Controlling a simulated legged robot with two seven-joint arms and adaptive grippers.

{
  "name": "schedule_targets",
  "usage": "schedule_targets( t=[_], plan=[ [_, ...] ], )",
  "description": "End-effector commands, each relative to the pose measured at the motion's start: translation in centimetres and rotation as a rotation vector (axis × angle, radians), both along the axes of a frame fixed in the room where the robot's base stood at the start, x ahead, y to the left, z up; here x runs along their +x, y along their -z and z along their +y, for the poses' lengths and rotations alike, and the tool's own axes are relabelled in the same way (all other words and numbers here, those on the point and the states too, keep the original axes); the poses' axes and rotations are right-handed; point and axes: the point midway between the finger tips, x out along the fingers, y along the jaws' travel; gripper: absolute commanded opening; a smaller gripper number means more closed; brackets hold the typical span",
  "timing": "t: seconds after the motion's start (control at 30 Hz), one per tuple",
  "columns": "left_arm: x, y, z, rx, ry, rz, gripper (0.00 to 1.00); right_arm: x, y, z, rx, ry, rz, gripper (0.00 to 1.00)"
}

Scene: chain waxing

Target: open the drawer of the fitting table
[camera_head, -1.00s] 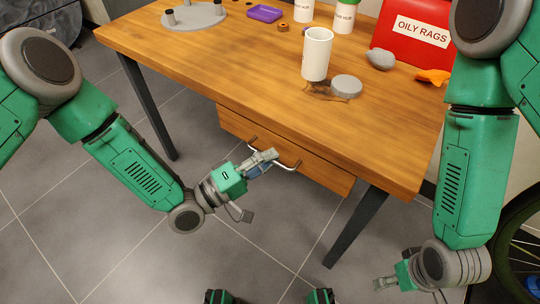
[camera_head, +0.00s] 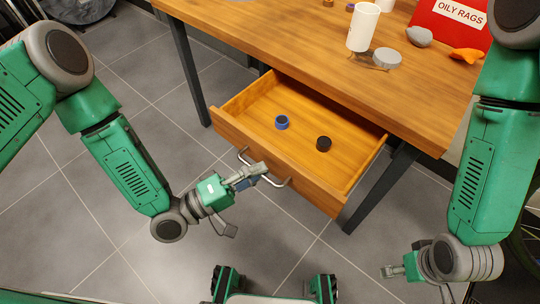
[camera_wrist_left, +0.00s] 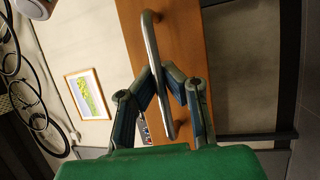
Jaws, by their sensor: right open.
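The fitting table (camera_head: 290,35) has a wooden drawer (camera_head: 262,98) that stands pulled well out, its inside showing. A blue ring (camera_head: 282,122) and a black ring (camera_head: 323,144) lie in it. The curved metal handle (camera_head: 281,184) is on the drawer front. My left gripper (camera_head: 258,171) is at this handle. In the left wrist view, its two fingers (camera_wrist_left: 160,74) close in on the handle bar (camera_wrist_left: 152,45) from both sides, shut on it. My right gripper (camera_head: 390,271) is open and empty, low at the right, away from the drawer.
A dark table leg (camera_head: 380,185) stands right of the drawer. The tiled floor before it is clear.

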Motion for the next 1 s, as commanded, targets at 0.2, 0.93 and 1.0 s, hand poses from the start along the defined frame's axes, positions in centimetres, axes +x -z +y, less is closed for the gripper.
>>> schedule_targets(
  t=[0.2,0.93,1.0],
  plan=[
    [-2.3,0.5,1.2,0.007,0.014,0.015,0.0,0.0,-0.4,0.0,0.0,0.0,0.0,0.64],
    [-2.5,0.4,1.5,0.003,0.011,0.008,0.29,0.0,-0.5,0.0,0.0,-0.001,0.0,0.64],
    [-2.5,0.3,1.5,0.002,0.011,0.008,0.29,0.0,-0.5,0.0,0.0,-0.001,0.0,0.64]
  ],
)
